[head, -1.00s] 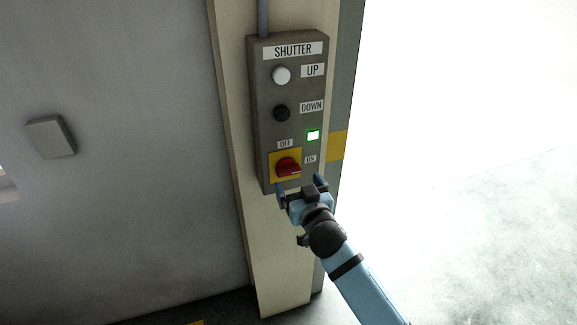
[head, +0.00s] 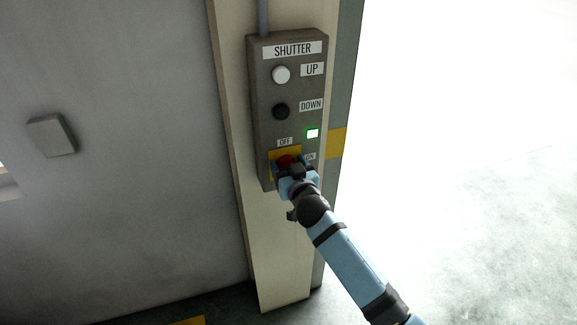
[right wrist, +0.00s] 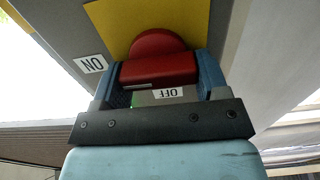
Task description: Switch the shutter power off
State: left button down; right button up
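The grey shutter control box (head: 296,92) is on the post, with the red rotary power knob (head: 286,160) on a yellow plate (head: 274,157) near its bottom. The green lamp (head: 313,133) is lit. In the right wrist view, the knob (right wrist: 158,68) has its white mark toward the ON label (right wrist: 92,64); the OFF label (right wrist: 168,93) shows below it. My right gripper (head: 289,163) is at the knob, with one finger on each side. It looks open around the knob; firm contact is not clear. My left gripper is out of view.
A white UP button (head: 281,75) and a black DOWN button (head: 281,111) sit above the knob on the same box. A small grey box (head: 51,135) is on the wall to the left. The bright opening at right is clear.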

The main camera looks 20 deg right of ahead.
jog(key=shift+n, duration=0.4)
jog(key=n, duration=0.3)
jog(key=shift+a+n, duration=0.15)
jog(key=shift+n, duration=0.25)
jog(key=n+p, duration=0.1)
jog(key=n, duration=0.3)
jog(key=shift+a+f+n, duration=0.1)
jog(key=shift+f+n, duration=0.05)
jog(key=shift+n, duration=0.15)
jog(key=n, duration=0.4)
jog(key=shift+a+f+p, duration=0.1)
jog(key=shift+p, duration=0.2)
jog(key=n, duration=0.4)
jog(key=shift+f+n+p, duration=0.2)
jog(key=shift+n+p, duration=0.1)
jog(key=shift+p, duration=0.05)
jog(key=o, duration=0.9)
jog(key=shift+o, duration=0.2)
